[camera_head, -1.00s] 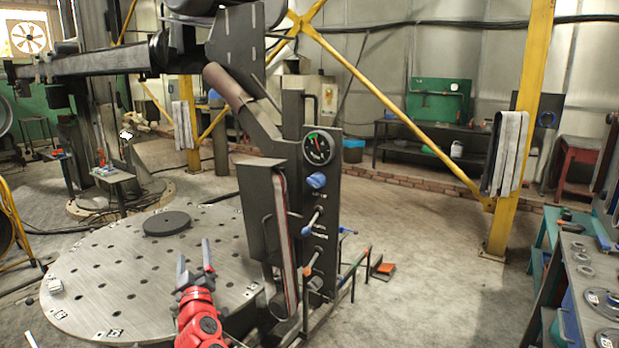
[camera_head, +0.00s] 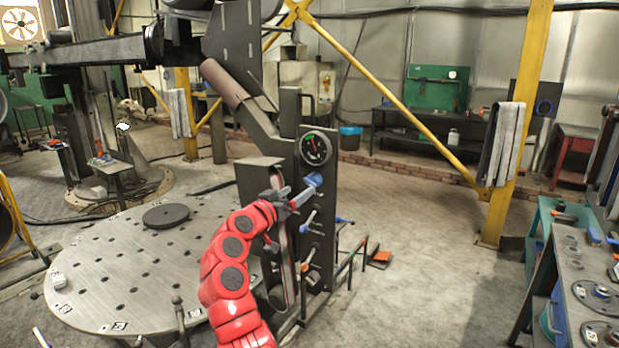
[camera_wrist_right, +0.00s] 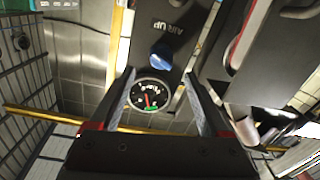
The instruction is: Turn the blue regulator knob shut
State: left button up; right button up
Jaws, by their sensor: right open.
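The blue regulator knob (camera_head: 313,179) sits on the dark upright panel (camera_head: 318,262), just below a round black gauge (camera_head: 315,149). In the right wrist view the knob (camera_wrist_right: 160,57) shows between and a little beyond the fingertips, with the gauge (camera_wrist_right: 151,95) nearer. My right gripper (camera_head: 304,190) is at the panel's front, close to the knob, its fingers pointing at it. In the wrist view my right gripper (camera_wrist_right: 160,73) is open with nothing between its pads. Whether a finger touches the knob I cannot tell. My left gripper is out of view.
Below the knob, lever handles with blue (camera_head: 307,229) and orange (camera_head: 306,266) grips stick out of the panel. A round perforated table (camera_head: 110,275) with a dark disc (camera_head: 166,215) lies left. A yellow post (camera_head: 515,130) and a workbench (camera_head: 560,290) stand right.

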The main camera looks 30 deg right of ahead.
aim_at(309, 183)
jog(key=p+x, duration=0.1)
jog(key=x, duration=0.5)
jog(key=shift+w+d+p, duration=0.2)
jog(key=shift+d+p, duration=0.1)
jog(key=shift+d, duration=0.05)
jog(key=shift+w+d, duration=0.2)
jog(key=shift+d, duration=0.1)
grip_shut()
